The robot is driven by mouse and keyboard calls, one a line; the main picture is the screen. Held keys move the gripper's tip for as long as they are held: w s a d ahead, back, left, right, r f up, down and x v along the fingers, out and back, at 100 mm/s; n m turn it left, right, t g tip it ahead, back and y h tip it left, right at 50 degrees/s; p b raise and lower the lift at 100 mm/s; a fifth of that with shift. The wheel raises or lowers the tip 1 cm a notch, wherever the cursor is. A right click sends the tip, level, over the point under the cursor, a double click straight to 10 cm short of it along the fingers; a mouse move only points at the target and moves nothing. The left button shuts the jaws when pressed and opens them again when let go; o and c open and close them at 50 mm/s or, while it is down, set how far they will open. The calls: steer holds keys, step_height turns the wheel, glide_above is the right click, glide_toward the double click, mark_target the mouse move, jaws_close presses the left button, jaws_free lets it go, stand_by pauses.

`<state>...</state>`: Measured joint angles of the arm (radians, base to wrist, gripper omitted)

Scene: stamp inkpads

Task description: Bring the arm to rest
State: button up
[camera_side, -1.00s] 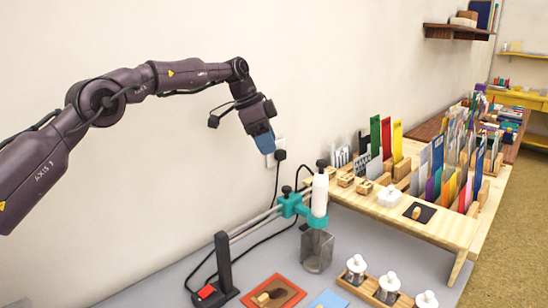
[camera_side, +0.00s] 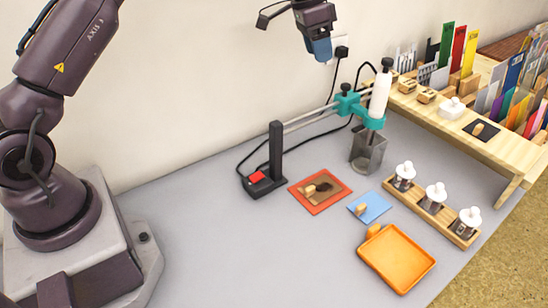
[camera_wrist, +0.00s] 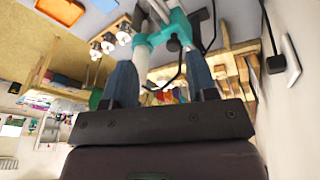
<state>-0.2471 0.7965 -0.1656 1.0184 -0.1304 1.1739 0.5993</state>
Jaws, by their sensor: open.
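My gripper (camera_side: 320,48) hangs high in the air near the wall, with its blue fingers pointing down. It is empty and clear of the table (camera_side: 200,230). In the wrist view my gripper (camera_wrist: 163,78) shows two blue fingers spread apart with nothing between them. Below and right of it in the side view, a red pad (camera_side: 341,192) with a dark brown patch and a small wooden piece lies on the table. A light blue pad (camera_side: 383,207) beside it bears another small wooden piece.
A teal-clamped stand (camera_side: 348,104) holds a white cylinder over a grey cup (camera_side: 367,155). A wooden rack (camera_side: 430,208) holds three white-topped bottles. An orange tray (camera_side: 372,265) lies in front. A wooden shelf (camera_side: 450,122) with colourful cards stands right.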

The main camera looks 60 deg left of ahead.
steer(key=s+d+r+n+t+y, duration=0.1)
steer(key=s+r, duration=0.1)
steer(key=s, duration=1)
steer(key=s+d+r+n+t, duration=0.1)
steer(key=s+d+r+n, duration=0.1)
steer(key=s, duration=1)
steer(key=s+d+r+n+t+y, duration=0.1)
steer(key=s+d+r, duration=0.1)
steer(key=s, duration=1)
steer(key=shift+r+n+y, duration=0.3)
steer(key=shift+r+n, duration=0.1)
steer(key=shift+r, duration=0.5)
